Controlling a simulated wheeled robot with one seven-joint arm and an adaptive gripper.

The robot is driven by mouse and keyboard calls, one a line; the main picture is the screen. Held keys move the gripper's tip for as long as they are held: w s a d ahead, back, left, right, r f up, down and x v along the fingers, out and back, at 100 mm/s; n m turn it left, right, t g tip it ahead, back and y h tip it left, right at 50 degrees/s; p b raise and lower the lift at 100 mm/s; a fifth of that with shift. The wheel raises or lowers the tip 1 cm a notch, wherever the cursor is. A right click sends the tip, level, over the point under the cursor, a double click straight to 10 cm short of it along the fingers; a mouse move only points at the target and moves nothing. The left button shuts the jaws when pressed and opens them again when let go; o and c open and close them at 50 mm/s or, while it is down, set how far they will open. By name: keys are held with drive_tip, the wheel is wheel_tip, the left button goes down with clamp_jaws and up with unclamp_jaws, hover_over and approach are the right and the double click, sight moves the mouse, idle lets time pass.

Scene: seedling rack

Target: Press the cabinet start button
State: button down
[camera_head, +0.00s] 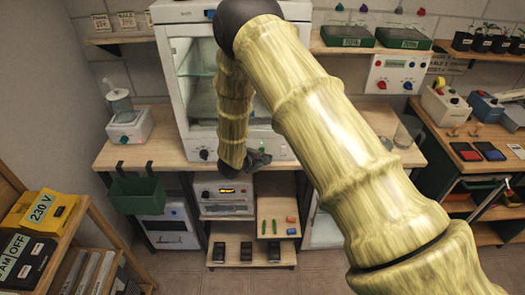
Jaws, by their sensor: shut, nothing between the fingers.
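The white cabinet (170,62) with a glass door stands on the wooden bench at the back. Its lower front panel carries a dark knob (204,154) at the left and another round control (281,151) at the right. A small green spot (262,150), possibly the start button, shows just above my gripper; its shape is too small to tell. My gripper (260,160) is dark, shut and empty, in front of the panel's lower right part. I cannot tell whether it touches the panel. My arm hides part of the cabinet's front and right side.
A green bin (137,194) hangs at the bench's left front edge. A white device with a bottle (128,125) stands left of the cabinet. Below the bench is a unit with a lit display (226,190). Shelves with yellow and black boxes (48,212) stand at the left.

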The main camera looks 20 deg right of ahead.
drive_tip(key=s+p, duration=0.1)
drive_tip(key=s, duration=0.1)
drive_tip(key=s+a, duration=0.1)
drive_tip(key=s, duration=0.1)
drive_tip(key=shift+s+a+p, duration=0.2)
drive_tip(key=shift+s+p, duration=0.15)
drive_tip(key=shift+s, duration=0.05)
idle(0.9)
drive_tip(key=s+d+f+m+g+y+b, duration=0.25)
drive_tip(key=s+f+m+y+b, duration=0.35)
drive_tip(key=s+f, duration=1.4)
drive_tip(key=s+a+f+m+g+y+b, duration=0.1)
drive_tip(key=s+f+m+g+b, duration=0.1)
drive_tip(key=s, duration=1.1)
drive_tip(key=s+a+f+m+g+y+b, duration=0.1)
drive_tip(key=s+f+g+b, duration=0.2)
drive_tip(key=s, duration=1)
drive_tip(key=shift+a+f+m+y, duration=0.15)
drive_tip(key=shift+f+m+y, duration=0.05)
drive_tip(key=shift+m+y, duration=0.2)
